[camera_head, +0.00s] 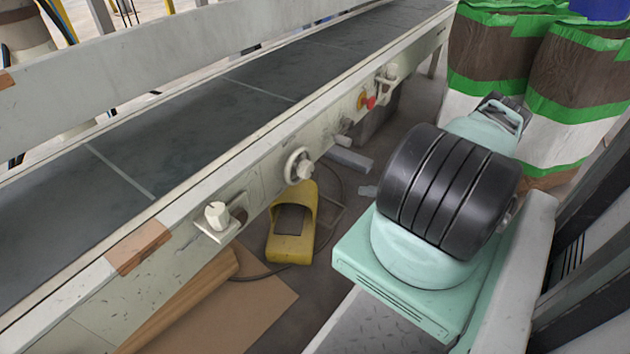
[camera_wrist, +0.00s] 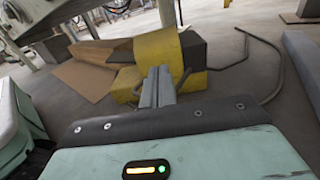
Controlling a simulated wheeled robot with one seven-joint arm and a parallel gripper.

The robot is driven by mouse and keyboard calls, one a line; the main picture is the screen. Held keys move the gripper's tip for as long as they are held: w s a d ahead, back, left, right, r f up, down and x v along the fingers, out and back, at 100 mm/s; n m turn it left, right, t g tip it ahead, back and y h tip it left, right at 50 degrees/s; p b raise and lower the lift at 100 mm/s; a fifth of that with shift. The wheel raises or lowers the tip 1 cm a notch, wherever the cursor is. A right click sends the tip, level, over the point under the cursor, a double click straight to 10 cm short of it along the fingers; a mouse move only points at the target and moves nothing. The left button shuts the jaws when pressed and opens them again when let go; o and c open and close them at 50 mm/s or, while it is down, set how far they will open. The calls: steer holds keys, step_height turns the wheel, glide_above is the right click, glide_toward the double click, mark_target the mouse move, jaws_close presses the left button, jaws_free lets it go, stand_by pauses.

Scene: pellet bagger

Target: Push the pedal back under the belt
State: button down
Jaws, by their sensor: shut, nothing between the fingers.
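The yellow foot pedal (camera_head: 296,246) lies on the floor beside the belt conveyor (camera_head: 200,205), with its hooded end close to the conveyor's side rail. A dark tread shows inside its opening. In the wrist view the pedal (camera_wrist: 158,48) is straight ahead, with a dark block at its right side. My gripper (camera_wrist: 158,72) has its grey fingers together and empty, overlapping the pedal in the picture. I cannot tell whether they touch it. My gripper is hidden in the head view behind my arm.
A cardboard sheet (camera_head: 225,315) lies left of the pedal. A dark cable runs on the floor around it. Control knobs (camera_head: 217,214) and a handwheel (camera_head: 298,166) stick out from the conveyor rail above. Brown, green and white sacks (camera_head: 575,100) stand at the back right.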

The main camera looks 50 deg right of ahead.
steer(key=b+x, duration=0.6)
steer(key=x, duration=0.7)
steer(key=shift+w+a, duration=0.3)
steer(key=w, duration=0.5)
steer(key=w+a, duration=0.1)
steer(key=w, duration=0.4)
steer(key=w+p, duration=0.1)
steer(key=w, duration=0.4)
steer(key=shift+w+a, duration=0.15)
steer(key=shift+w, duration=0.2)
